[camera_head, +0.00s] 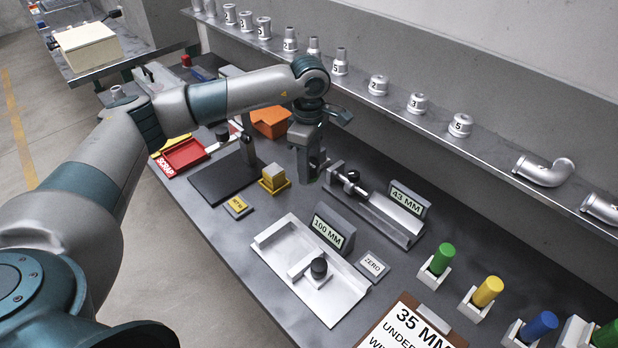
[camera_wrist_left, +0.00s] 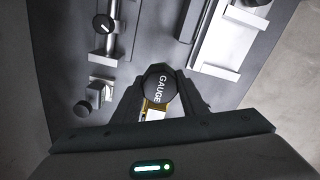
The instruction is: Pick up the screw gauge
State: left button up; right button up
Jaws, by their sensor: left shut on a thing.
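The screw gauge (camera_wrist_left: 158,84) shows in the left wrist view as a round dark cap with the word GAUGE on it, between the two fingers. My left gripper (camera_wrist_left: 160,96) is shut on it. In the head view my left gripper (camera_head: 312,172) points down over the bench, between the yellow block and the 43 MM fixture. The gauge is mostly hidden by the fingers there, and I cannot tell its height above the bench. My right gripper is not in view.
The 43 MM fixture (camera_head: 378,212) and the 100 MM fixture (camera_head: 288,244) stand close by on the bench. A yellow block (camera_head: 273,178), an orange bin (camera_head: 270,122) and a red scrap tray (camera_head: 184,153) are nearby. A shelf of numbered castings (camera_head: 460,125) runs behind.

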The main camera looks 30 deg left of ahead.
pick_arm(q)
jog(key=shift+r, duration=0.3)
dwell(0.4)
jog(key=shift+s+d, duration=0.2)
jog(key=s+d+r+m, duration=0.1)
jog(key=s+d+m, duration=0.3)
jog(key=s+m, duration=0.4)
jog(key=s+d+r+m, duration=0.2)
jog(key=s+d+m, duration=0.3)
jog(key=s+m, duration=0.3)
jog(key=m, duration=0.2)
jog(key=shift+m, duration=0.4)
jog(key=shift+d+r, duration=0.1)
